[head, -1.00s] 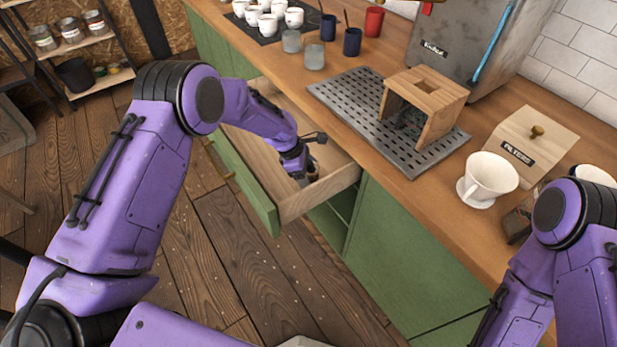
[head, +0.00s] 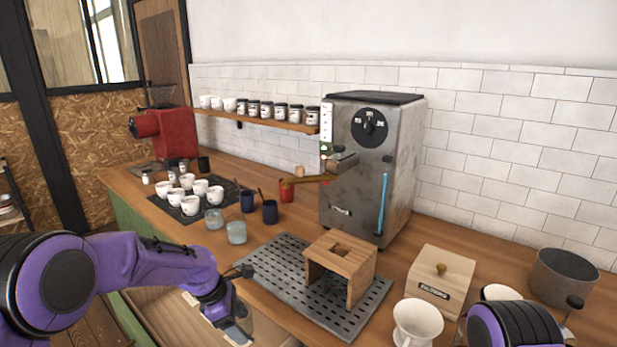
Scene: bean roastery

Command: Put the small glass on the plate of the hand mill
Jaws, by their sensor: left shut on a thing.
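My left gripper (head: 232,325) is low at the bottom of the head view, over the open drawer. It is shut on a small greyish thing, mostly hidden by the fingers and cut by the frame edge; I cannot tell for sure that it is the small glass. Two grey-green cups (head: 214,218) stand on the counter beyond it. I cannot clearly make out the hand mill. A black knob (head: 575,302) on a thin rod shows at the right, its lower part hidden behind my right arm. My right gripper is out of view.
A wooden stand (head: 350,258) with a hole in its top stands on a perforated metal tray (head: 270,270). A white dripper (head: 417,322), a filter box (head: 440,283) and a dark pot (head: 563,278) crowd the right. A grey machine (head: 385,150) stands behind. The drawer (head: 165,318) is open.

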